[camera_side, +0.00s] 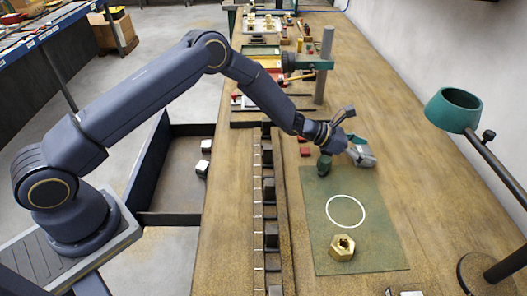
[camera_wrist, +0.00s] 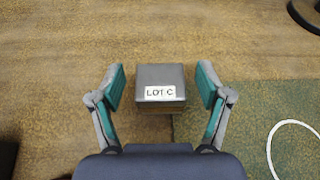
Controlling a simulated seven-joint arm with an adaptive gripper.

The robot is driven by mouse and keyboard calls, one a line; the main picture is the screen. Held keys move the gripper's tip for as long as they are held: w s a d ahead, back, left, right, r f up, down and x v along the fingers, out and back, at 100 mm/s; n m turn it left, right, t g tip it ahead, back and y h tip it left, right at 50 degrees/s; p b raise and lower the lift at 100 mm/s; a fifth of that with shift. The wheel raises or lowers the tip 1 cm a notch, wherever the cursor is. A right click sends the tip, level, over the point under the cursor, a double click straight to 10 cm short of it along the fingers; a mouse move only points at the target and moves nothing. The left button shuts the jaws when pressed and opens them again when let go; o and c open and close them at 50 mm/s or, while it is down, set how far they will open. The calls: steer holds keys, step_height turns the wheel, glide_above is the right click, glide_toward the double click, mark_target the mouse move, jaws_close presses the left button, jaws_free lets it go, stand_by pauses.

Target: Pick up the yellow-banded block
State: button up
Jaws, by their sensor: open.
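A grey block (camera_wrist: 160,76) with a white label reading "LOT C" sits between the two fingers of my gripper (camera_wrist: 161,88) in the wrist view. Its near side looks brownish; I cannot tell whether this is a yellow band. Clear gaps show between the block and both green finger pads. The block straddles the edge of the green mat, as seen from above. In the side view my gripper (camera_side: 345,160) is low over the far end of the mat, fingers apart, and I cannot make out the block there.
The green mat (camera_side: 375,250) has a white ring (camera_side: 346,195) and a brass hex piece (camera_side: 342,247) near it. A green lamp (camera_side: 452,108) stands at right. A dark slotted rail (camera_side: 285,200) runs along the left. Small red pieces (camera_side: 304,152) lie left of my gripper.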

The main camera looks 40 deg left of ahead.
jaws_close()
steer(key=shift+r, duration=0.2)
stand_by(0.7)
